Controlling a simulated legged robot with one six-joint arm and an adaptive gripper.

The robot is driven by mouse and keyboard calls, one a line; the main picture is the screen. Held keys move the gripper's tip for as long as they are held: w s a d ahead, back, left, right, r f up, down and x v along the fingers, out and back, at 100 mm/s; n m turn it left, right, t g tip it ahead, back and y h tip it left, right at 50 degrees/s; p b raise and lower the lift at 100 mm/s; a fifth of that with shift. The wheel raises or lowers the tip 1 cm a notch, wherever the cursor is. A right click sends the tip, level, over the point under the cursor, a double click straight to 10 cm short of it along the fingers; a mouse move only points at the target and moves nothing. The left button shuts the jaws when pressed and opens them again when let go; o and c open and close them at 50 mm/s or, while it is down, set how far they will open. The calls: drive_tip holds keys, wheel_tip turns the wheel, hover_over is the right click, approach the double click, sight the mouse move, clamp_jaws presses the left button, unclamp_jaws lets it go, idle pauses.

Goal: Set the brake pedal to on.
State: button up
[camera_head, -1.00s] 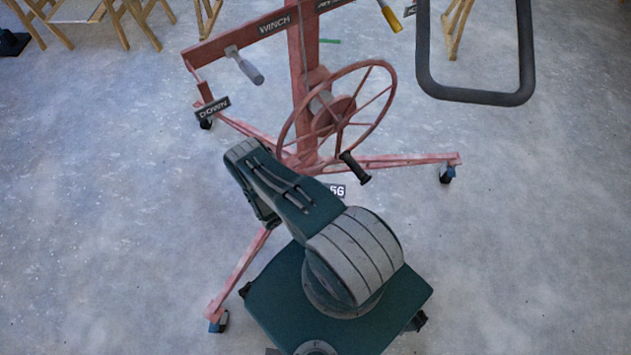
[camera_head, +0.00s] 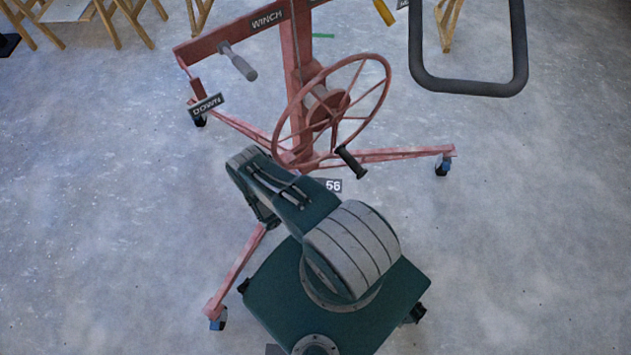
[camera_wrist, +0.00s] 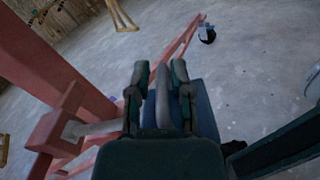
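In the wrist view, my gripper (camera_wrist: 160,73) has its two dark fingers apart. A bent grey bar (camera_wrist: 162,105) rises between them, and I cannot tell whether either finger touches it. A grey rod (camera_wrist: 97,128) runs to it from a red block (camera_wrist: 52,132) on the red frame. A dark blue surface lies behind the fingers; I cannot tell what it is. No part is clearly marked as the brake pedal. In the head view, my arm hides my gripper near the foot of the red panel lift (camera_head: 300,75).
The lift has a red spoked wheel (camera_head: 332,110) with a black handle (camera_head: 351,162), a grey-handled lever (camera_head: 238,62), a DOWN sign (camera_head: 206,105) and legs on casters (camera_head: 442,166). A dark tube loop (camera_head: 468,88) stands at upper right. Wooden legs stand behind. The grey floor at right is clear.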

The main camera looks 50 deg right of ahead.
idle(0.3)
drive_tip(key=w+a, duration=0.2)
drive_tip(key=a, duration=0.9)
drive_tip(key=shift+a, duration=0.4)
